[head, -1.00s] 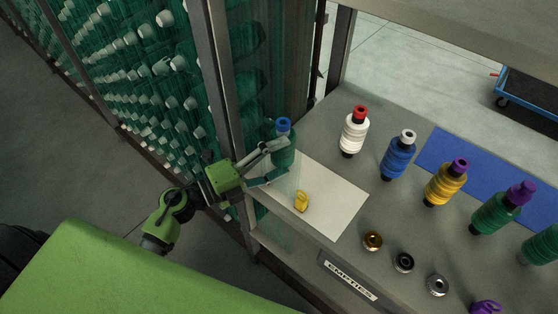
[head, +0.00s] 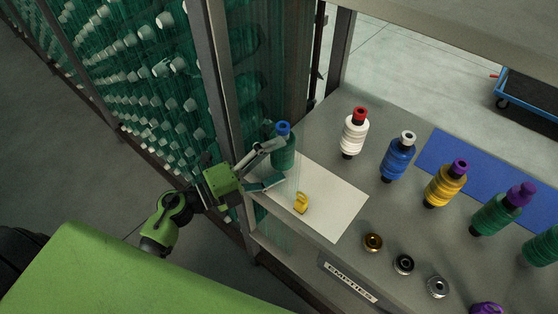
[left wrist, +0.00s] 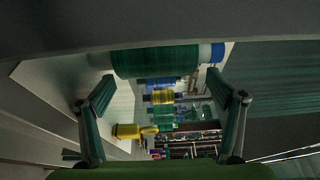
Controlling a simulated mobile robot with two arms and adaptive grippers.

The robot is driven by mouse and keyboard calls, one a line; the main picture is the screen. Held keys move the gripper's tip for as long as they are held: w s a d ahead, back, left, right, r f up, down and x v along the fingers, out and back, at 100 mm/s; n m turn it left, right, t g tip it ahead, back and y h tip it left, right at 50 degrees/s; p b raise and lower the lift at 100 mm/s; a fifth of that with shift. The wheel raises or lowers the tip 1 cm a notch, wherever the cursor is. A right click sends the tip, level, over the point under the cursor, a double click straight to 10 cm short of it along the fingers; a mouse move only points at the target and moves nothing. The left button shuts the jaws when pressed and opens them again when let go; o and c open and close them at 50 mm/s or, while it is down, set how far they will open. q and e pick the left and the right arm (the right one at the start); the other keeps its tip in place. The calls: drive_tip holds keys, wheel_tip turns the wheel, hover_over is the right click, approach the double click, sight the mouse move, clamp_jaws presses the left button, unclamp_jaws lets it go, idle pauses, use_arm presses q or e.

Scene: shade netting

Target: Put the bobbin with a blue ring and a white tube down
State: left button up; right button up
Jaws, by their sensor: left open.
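The bobbin with a blue ring (head: 283,145) is wound with green yarn and stands upright at the back left end of the white sheet (head: 335,205) on the shelf. In the left wrist view this bobbin (left wrist: 155,60) lies across the top of the picture, with its blue ring and a pale tube end at the right. My left gripper (head: 272,166) is open, just to the near left of the bobbin. In the left wrist view its fingers (left wrist: 160,88) are spread wide with nothing held between them. My right gripper is not in view.
A yellow object (head: 301,203) sits on the sheet close to the gripper. White (head: 353,136), blue (head: 397,162) and yellow (head: 444,187) bobbins stand to the right, with small metal rings (head: 403,263) in front. A metal post (head: 222,100) rises beside the gripper.

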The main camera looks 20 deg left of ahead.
use_arm(q)
drive_tip(key=b+v, duration=0.3)
drive_tip(key=v, duration=0.8)
drive_tip(key=w+a+f+n+t+y, duration=0.1)
drive_tip(key=a+f+n+y, duration=0.4)
drive_tip(key=f, duration=0.4)
drive_tip(key=w+a+f+n+t+y, duration=0.1)
drive_tip(key=w+a+f+n+y, duration=0.15)
drive_tip(key=f+n, duration=0.55)
drive_tip(key=s+a+f+n+g+y, duration=0.1)
drive_tip(key=s+f+n+g+y, duration=0.3)
drive_tip(key=f, duration=1.3)
drive_tip(key=s+d+f+n+g, duration=0.2)
drive_tip(key=s+f+n+g, duration=0.2)
drive_tip(key=s+f, duration=0.8)
drive_tip(key=s+d+f+n+g, duration=0.1)
drive_tip(key=s+d+f+g, duration=0.2)
drive_tip(key=s+f, duration=0.3)
drive_tip(key=s+d+f+n+g, duration=0.1)
drive_tip(key=s+d+f+g, duration=0.2)
drive_tip(key=s, duration=1.1)
wheel_tip(320, 180, down, 3)
drive_tip(key=shift+d+r+n+g+p, duration=0.1)
drive_tip(key=shift+d+n+g+p, duration=0.2)
drive_tip(key=shift+g+p, duration=0.2)
drive_tip(key=c, duration=0.7)
